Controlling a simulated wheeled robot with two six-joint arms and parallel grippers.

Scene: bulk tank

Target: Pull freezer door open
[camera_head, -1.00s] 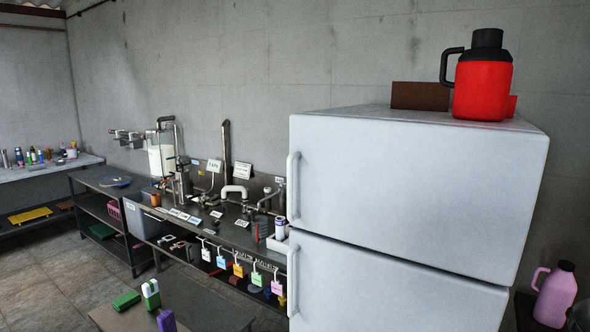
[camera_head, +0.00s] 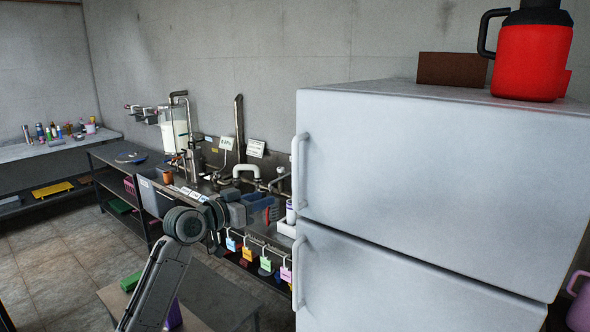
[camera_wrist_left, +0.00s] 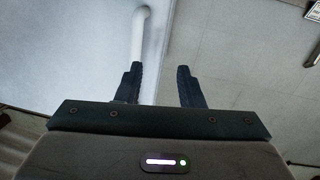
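A white two-door fridge-freezer stands at the right, with a shut upper door (camera_head: 420,170) and a shut lower door (camera_head: 400,290). A white vertical handle (camera_head: 300,172) is on the upper door's left edge; another handle (camera_head: 298,268) is on the lower door. My left gripper (camera_head: 264,208) reaches in from the left, apart from the doors, left of the handles. In the left wrist view my gripper (camera_wrist_left: 159,78) is open with nothing between its fingers. A white handle (camera_wrist_left: 139,32) lies ahead, in line with the left finger; which handle is unclear. My right gripper is not in view.
A red jug (camera_head: 530,60) and a brown block (camera_head: 450,69) stand on top of the fridge. A steel counter with pipes (camera_head: 247,172) runs along the wall behind my left arm. A low table (camera_head: 215,295) stands in front of it.

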